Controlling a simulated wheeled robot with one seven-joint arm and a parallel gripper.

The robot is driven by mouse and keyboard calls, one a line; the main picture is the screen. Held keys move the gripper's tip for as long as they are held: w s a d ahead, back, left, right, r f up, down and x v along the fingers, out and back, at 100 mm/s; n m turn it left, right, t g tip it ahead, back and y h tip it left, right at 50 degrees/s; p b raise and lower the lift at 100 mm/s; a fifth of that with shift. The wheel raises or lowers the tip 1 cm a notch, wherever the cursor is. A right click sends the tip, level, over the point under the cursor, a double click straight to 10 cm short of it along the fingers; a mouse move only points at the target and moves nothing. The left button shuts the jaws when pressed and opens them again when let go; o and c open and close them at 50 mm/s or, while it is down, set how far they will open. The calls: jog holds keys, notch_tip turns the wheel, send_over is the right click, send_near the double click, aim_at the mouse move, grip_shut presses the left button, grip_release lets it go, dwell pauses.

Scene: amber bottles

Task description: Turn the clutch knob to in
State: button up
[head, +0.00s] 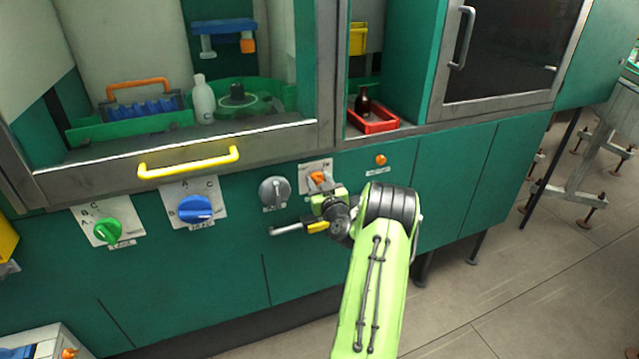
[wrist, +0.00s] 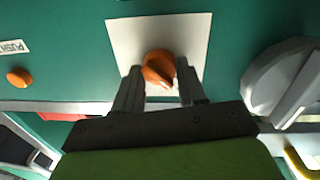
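An orange knob (head: 318,179) sits on a white plate (head: 305,168) on the green front panel, partly behind my gripper (head: 322,187). Its label cannot be read, so I cannot confirm that it is the clutch knob. In the wrist view the orange knob (wrist: 158,68) shows a raised ridge slanting down to the right. My gripper (wrist: 160,72) is open, with one finger on each side of the knob. A small gap seems to show beside it; contact cannot be told clearly.
A grey knob (head: 274,192) is just left, then a blue knob (head: 196,209) and a green knob (head: 108,230). An orange button (head: 380,160) is to the right.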

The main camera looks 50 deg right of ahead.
jog(key=shift+c, duration=1.3)
jog(key=m+b, duration=0.1)
jog(key=m, duration=0.7)
jog(key=shift+s+d+r+y, duration=0.1)
jog(key=shift+d+y, duration=0.05)
jog(key=shift+y, duration=0.15)
jog(key=m+p, duration=0.1)
jog(key=m, duration=0.4)
jog(key=shift+y, duration=0.3)
jog(key=shift+s+d+m+p, duration=0.1)
jog(key=shift+m+p, duration=0.5)
jog(key=shift+m, duration=1.4)
